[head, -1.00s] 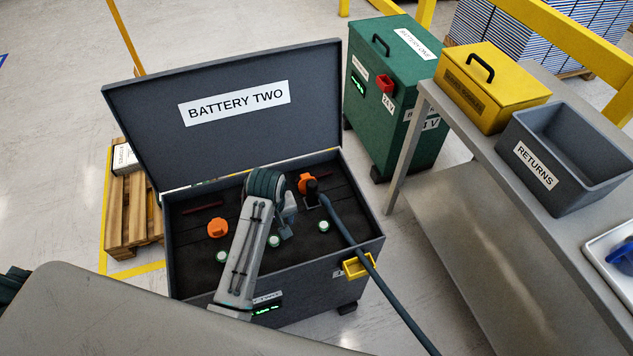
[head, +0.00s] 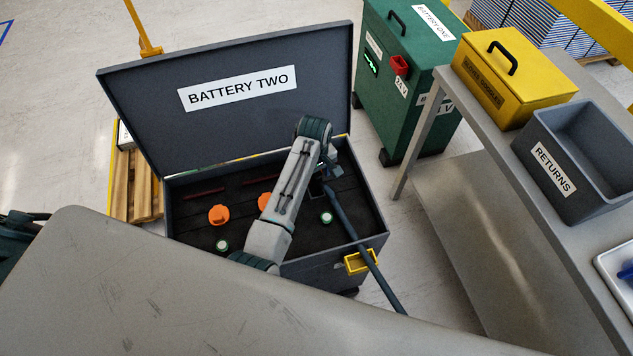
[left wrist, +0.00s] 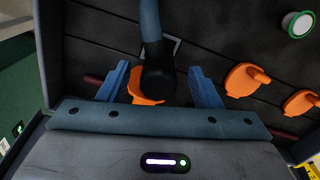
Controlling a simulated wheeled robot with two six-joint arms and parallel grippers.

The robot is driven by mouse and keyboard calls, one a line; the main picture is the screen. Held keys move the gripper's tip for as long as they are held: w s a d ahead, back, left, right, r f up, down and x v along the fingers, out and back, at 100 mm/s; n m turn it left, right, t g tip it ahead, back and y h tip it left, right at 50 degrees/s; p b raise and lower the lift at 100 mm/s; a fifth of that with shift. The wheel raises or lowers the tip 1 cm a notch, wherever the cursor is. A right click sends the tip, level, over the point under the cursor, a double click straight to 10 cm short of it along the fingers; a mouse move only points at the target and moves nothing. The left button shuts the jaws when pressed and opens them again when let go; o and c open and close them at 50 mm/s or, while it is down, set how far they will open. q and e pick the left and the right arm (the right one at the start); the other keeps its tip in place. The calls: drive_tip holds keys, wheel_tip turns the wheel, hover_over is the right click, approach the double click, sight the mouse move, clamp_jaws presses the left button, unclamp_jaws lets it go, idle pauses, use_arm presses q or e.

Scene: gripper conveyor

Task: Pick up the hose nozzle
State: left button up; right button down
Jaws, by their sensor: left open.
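The hose nozzle (left wrist: 158,78) is a dark, rounded piece on the end of a blue-grey hose (head: 347,217). In the left wrist view it lies between the two blue fingers of my left gripper (left wrist: 160,86), which are open with a gap on each side. An orange cap (left wrist: 147,100) shows partly behind the nozzle. In the head view my left gripper (head: 322,172) is over the right part of the open battery box (head: 345,265), and the arm hides most of the nozzle. My right gripper is not in view.
Inside the box are orange caps (head: 219,214) and green-and-white caps (head: 326,217). Its raised lid (head: 230,125) stands behind. The hose runs over the front rim past a yellow bracket (head: 359,262). A bench with a grey returns bin (head: 545,170) stands at the right.

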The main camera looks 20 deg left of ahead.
use_arm(q)
wheel_tip(320, 180, down, 4)
drive_tip(key=shift+w+f+p, duration=0.1)
drive_tip(key=shift+w+p, duration=0.05)
drive_tip(key=shift+p, duration=0.15)
drive_tip(key=c, duration=1.2)
wheel_tip(320, 180, up, 10)
drive_tip(key=shift+r+b, duration=0.15)
drive_tip(key=shift+b, duration=0.55)
drive_tip(key=shift+c, duration=0.2)
